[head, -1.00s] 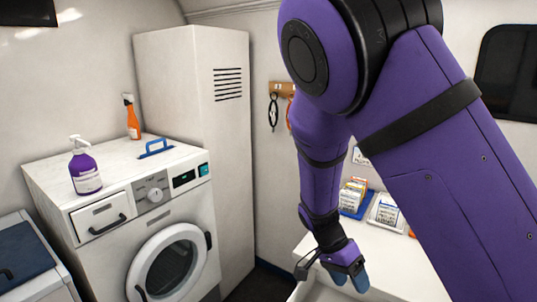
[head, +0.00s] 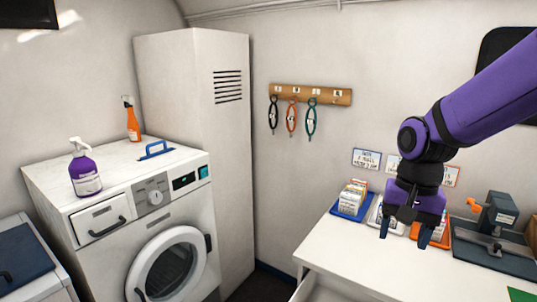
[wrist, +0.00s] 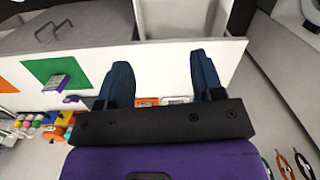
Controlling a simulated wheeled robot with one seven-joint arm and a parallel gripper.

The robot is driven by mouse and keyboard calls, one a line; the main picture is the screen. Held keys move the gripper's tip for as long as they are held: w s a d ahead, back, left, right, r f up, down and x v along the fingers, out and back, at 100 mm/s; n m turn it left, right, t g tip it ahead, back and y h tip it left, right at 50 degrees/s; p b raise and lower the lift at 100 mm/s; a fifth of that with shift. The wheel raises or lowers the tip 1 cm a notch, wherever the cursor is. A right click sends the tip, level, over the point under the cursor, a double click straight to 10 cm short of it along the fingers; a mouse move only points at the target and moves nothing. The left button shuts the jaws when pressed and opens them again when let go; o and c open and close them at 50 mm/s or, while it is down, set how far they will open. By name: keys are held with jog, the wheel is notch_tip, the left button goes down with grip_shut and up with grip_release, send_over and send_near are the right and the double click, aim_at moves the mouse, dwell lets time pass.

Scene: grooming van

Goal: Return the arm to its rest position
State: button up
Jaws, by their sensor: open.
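My gripper (head: 406,232) hangs at the end of my purple arm on the right of the head view, with its two dark blue fingers pointing down. The fingers are spread apart with nothing between them. It is in front of the white counter (head: 350,245) and overlaps the trays at its back in the picture. In the wrist view my gripper (wrist: 163,75) also shows with its fingers apart and empty.
On the counter stand a blue tray (head: 346,211) with cards, an orange tray (head: 440,238) and a grey device (head: 496,215). Looped tools hang from a wooden rack (head: 325,95). A washer (head: 150,215) at left bears a purple bottle (head: 86,175) and an orange spray bottle (head: 132,122).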

jog(key=s+d+r+n+t, duration=0.5)
jog(key=s+r, duration=0.6)
jog(key=s, duration=0.1)
jog(key=shift+s+r+t+h, duration=0.25)
jog(key=shift+r+t+h, duration=0.05)
jog(key=shift+t, duration=0.1)
jog(key=shift+d, duration=0.1)
dwell(1.1)
